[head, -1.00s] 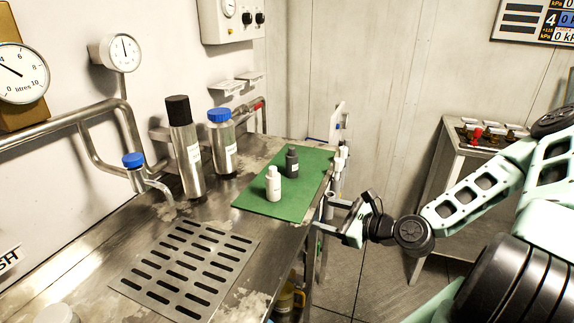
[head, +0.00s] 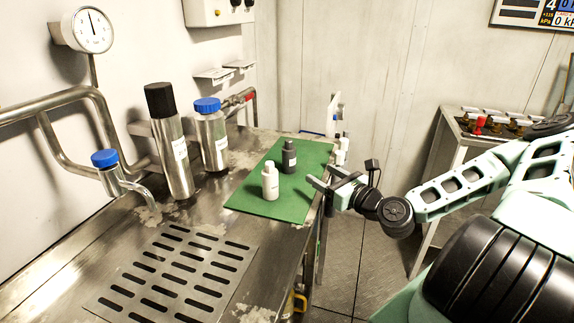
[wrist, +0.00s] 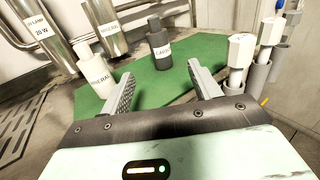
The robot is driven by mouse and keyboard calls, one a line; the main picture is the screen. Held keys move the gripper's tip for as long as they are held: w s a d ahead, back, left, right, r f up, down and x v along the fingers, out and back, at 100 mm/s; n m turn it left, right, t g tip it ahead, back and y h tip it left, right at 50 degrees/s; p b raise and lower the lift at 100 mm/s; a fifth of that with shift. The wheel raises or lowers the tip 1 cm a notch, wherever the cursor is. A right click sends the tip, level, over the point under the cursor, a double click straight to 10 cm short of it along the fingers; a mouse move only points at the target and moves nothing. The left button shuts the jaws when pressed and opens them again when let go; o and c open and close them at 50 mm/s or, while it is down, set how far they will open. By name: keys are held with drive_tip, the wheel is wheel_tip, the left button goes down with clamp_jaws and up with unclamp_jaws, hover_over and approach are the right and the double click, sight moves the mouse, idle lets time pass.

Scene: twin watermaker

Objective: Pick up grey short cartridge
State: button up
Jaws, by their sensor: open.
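A dark grey short cartridge (head: 289,157) with a white label stands upright on a green mat (head: 300,206). It also shows in the wrist view (wrist: 157,40), beyond and between my finger tips. A white short cartridge (head: 270,181) stands beside it on the mat, nearer the front. This white one is also at the left in the wrist view (wrist: 97,78), outside my left finger. My gripper (head: 323,178) is at the mat's right edge, open and empty, with its fingers pointing over the mat toward the cartridges. It touches neither cartridge.
Two tall metal canisters, one black-capped (head: 170,145) and one blue-capped (head: 211,138), stand behind the mat to the left. White-topped grey fittings (wrist: 240,55) stand close beside my right finger in the wrist view. A slotted drain plate (head: 180,275) lies in the front.

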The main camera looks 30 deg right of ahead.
sight(293, 158)
drive_tip(key=shift+w+a+f+b, duration=0.1)
drive_tip(key=shift+w+f+b, duration=0.1)
drive_tip(key=shift+w+b, duration=0.95)
drive_tip(key=shift+w+f+b, duration=0.2)
drive_tip(key=shift+w+b, duration=0.3)
drive_tip(key=shift+b, duration=1.1)
drive_tip(key=w+b, duration=0.1)
drive_tip(key=b, duration=0.2)
drive_tip(key=shift+w+a, duration=0.15)
drive_tip(key=shift+w, duration=0.05)
drive_tip(key=w, duration=0.4)
drive_tip(key=shift+w+a+r, duration=0.3)
drive_tip(key=shift+r, duration=0.1)
drive_tip(key=shift+w+a, duration=0.15)
drive_tip(key=shift+w, duration=1.25)
drive_tip(key=shift+w+a, duration=0.15)
drive_tip(key=shift+w, duration=1.25)
drive_tip(key=c, duration=1.1)
